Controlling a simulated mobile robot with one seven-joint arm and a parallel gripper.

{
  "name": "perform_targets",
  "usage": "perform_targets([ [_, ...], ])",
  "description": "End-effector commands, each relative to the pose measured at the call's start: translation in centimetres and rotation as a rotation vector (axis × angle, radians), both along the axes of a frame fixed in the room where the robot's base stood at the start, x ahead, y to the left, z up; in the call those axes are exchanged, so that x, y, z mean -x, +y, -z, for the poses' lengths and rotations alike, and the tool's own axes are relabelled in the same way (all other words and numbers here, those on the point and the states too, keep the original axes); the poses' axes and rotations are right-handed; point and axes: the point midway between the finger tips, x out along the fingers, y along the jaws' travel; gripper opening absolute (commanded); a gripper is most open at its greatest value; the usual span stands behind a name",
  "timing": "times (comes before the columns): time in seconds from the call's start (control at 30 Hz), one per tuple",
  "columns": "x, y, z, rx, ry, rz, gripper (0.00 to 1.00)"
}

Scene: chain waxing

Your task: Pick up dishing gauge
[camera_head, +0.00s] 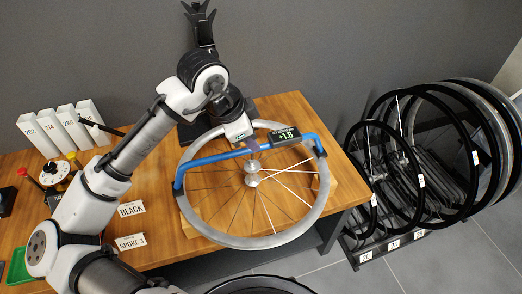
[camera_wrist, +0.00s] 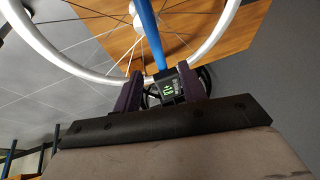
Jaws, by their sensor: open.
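The dishing gauge (camera_head: 215,156) is a blue arched bar with a black display box reading about +1.8. It lies across the silver spoked wheel (camera_head: 240,241), its ends near the rim. My gripper (camera_head: 252,146) is over the middle of the bar, left of the display. Whether a finger touches the gauge cannot be told. The bar's middle is partly hidden by my gripper in the head view.
The wheel rests on the wooden table (camera_head: 345,190). Cards marked BLACK (camera_head: 131,209) and SPOKE 3 (camera_head: 131,242) stand left of it. White numbered holders (camera_head: 62,130) are at the back left. A rack of wheels (camera_head: 420,160) stands right, past the table edge.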

Motion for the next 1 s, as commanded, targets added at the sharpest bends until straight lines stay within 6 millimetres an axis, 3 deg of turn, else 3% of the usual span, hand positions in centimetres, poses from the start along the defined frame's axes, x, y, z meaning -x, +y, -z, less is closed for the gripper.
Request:
perform_targets([
  [0.27,-0.7,-0.7,2.3,0.0,-0.001,0.0,0.41],
  [0.6,-1.6,-1.6,6.5,0.0,-0.002,0.001,0.41],
  [0.87,-1.7,-1.7,6.8,0.001,-0.002,0.0,0.41],
  [1.0,-1.7,-1.6,6.8,0.001,-0.002,0.0,0.26],
])
